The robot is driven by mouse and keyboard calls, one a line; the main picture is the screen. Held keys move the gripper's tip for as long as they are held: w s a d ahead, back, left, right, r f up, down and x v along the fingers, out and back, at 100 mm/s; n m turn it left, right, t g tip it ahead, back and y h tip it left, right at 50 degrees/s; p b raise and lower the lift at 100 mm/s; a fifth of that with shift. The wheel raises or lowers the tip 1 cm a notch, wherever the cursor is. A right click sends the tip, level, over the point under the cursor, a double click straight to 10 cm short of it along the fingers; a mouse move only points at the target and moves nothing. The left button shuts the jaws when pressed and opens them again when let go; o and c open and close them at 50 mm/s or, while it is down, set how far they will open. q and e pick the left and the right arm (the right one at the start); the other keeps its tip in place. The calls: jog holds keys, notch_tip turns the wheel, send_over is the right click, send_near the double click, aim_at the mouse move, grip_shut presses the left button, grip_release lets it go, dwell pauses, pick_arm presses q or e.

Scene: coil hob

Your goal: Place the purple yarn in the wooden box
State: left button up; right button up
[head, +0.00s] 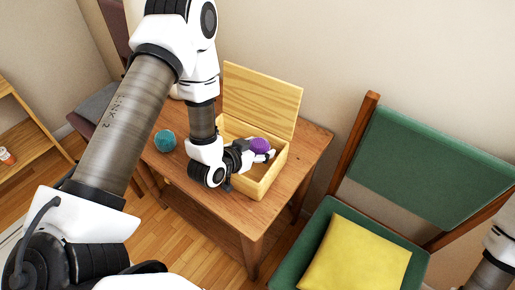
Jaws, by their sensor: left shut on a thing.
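The purple yarn (260,145) is a small ball over the opening of the wooden box. My left gripper (262,154) is shut on it, reaching in from the left over the box's near-left wall. The wooden box (265,184) is pale wood and stands on a brown wooden table, its lid (260,98) raised upright at the back. I cannot tell whether the yarn touches the box floor. Part of my right arm shows at the lower right edge, but its gripper is out of view.
A teal yarn ball (165,140) lies on the table (212,209) left of my left wrist. A green chair (431,165) with a yellow cushion (356,256) stands to the right. A wooden shelf (30,145) is at the far left.

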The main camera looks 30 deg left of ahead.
pick_arm(q)
jog(key=shift+w+d+f, duration=0.2)
jog(key=shift+d+f, duration=0.05)
jog(key=shift+d, duration=0.05)
jog(key=shift+a+f, duration=0.1)
jog(key=shift+f, duration=0.15)
jog(key=shift+f+b, duration=0.35)
jog(key=shift+b, duration=0.15)
jog(key=o, duration=0.9)
jog(key=shift+c, duration=0.2)
